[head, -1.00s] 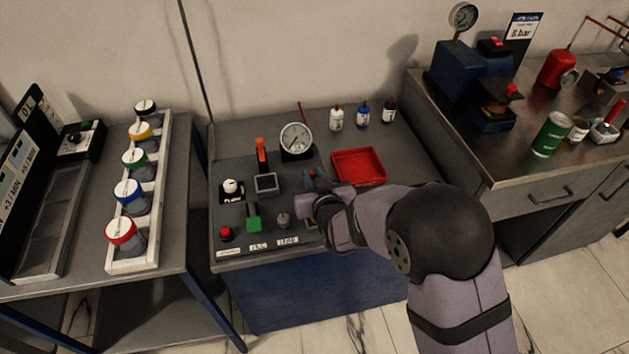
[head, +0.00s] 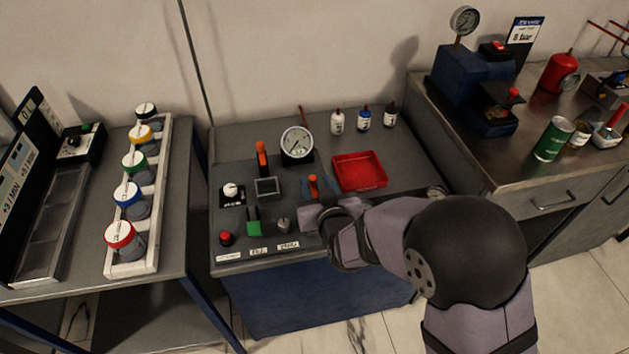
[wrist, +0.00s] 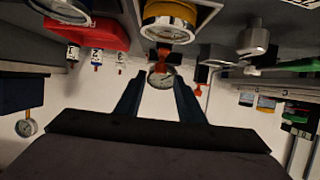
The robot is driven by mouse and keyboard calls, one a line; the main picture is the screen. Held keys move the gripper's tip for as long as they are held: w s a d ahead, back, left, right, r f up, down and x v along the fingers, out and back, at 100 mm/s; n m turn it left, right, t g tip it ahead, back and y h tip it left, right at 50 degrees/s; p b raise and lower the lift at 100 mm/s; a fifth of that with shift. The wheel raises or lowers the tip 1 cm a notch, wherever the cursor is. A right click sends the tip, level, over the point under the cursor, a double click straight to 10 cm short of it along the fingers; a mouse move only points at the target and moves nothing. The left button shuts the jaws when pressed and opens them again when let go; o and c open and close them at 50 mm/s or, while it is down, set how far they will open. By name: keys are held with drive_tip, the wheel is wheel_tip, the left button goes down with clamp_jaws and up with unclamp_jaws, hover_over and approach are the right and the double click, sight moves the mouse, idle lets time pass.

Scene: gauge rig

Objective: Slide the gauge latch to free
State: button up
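A dial gauge (head: 297,142) stands upright at the back of the grey panel, and it also shows in the wrist view (wrist: 160,76). Which part is the gauge latch is not certain. A short orange lever (head: 313,183) stands up at my gripper (head: 317,189). I cannot tell whether a finger touches the lever. My wrist hides part of the panel.
A taller orange handle (head: 262,155), a grey knob (head: 284,225), a green switch (head: 253,221) and a red button (head: 227,238) are left of my gripper. A red tray (head: 360,171) lies close behind it to the right. Small bottles (head: 364,119) stand at the back.

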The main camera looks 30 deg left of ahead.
drive_tip(key=shift+v, duration=1.9)
drive_tip(key=w+d+h, duration=0.1)
drive_tip(key=d, duration=0.2)
drive_tip(key=w+d+f+m+h, duration=0.1)
drive_tip(key=d, duration=0.3)
drive_tip(key=w+d+f+m+g+h, duration=0.1)
drive_tip(key=w+d, duration=0.1)
drive_tip(key=d, duration=0.1)
drive_tip(key=shift+d+f, duration=0.2)
drive_tip(key=shift+d, duration=0.2)
drive_tip(key=s+d+f+m+g+h, duration=0.1)
drive_tip(key=s+d+m+g+h, duration=0.15)
drive_tip(key=d, duration=0.75)
drive_tip(key=s+d+f+m+g+h, duration=0.1)
drive_tip(key=s+d+f+g+h, duration=0.15)
drive_tip(key=d, duration=0.75)
drive_tip(key=s+d+r+m+g+h, duration=0.15)
drive_tip(key=s+d+m+g, duration=0.25)
drive_tip(key=s+d, duration=0.8)
wheel_tip(320, 180, up, 13)
drive_tip(key=p, duration=1.2)
drive_tip(key=shift+w+a+f+p, duration=0.2)
drive_tip(key=shift+w+a+p, duration=0.05)
drive_tip(key=shift+w+p, duration=0.15)
